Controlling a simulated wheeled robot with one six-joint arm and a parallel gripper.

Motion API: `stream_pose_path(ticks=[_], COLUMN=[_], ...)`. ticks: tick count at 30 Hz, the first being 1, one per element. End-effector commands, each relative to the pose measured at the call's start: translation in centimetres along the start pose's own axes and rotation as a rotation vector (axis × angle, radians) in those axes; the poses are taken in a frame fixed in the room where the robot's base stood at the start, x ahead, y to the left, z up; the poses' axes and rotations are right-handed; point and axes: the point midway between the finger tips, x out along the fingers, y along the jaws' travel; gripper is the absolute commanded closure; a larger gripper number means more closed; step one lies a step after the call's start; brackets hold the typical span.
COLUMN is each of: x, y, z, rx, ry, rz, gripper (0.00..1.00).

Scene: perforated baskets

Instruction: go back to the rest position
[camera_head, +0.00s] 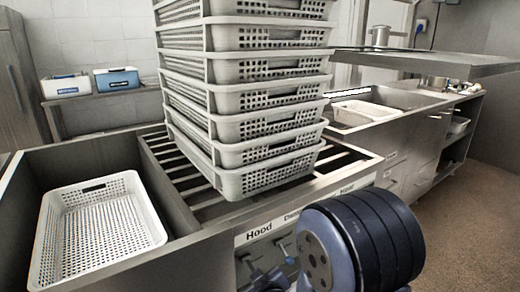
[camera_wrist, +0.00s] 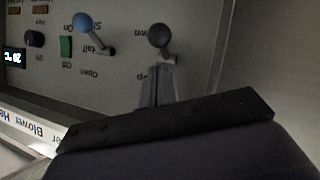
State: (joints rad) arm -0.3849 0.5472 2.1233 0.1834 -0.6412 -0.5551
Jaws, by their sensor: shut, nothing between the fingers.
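My gripper (camera_wrist: 157,70) shows in the wrist view as two narrow grey fingers close together, with nothing held between them. Its tips point at the control panel (camera_wrist: 110,70), just below a dark round-knobbed lever (camera_wrist: 160,38); I cannot tell whether they touch it. A blue-knobbed lever (camera_wrist: 83,22) is to the left. In the head view my arm's dark blue wrist covers part of the panel front, and the fingers cannot be made out.
A tall stack of white perforated baskets (camera_head: 245,100) stands on the slatted rack. One basket (camera_head: 95,230) lies in the left bay. A sink counter (camera_head: 400,120) is at the right. The brown floor (camera_head: 470,200) at right is clear.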

Motion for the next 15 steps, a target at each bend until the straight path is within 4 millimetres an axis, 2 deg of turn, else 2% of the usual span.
stream_pose_path(ticks=[1,15], x=[-0.2,-0.3], y=[0.2,0.6], z=[-0.6,-1.6], rx=[-0.003,-0.034], ry=[-0.01,-0.109], rz=[-0.004,-0.035], gripper=[1.0,1.0])
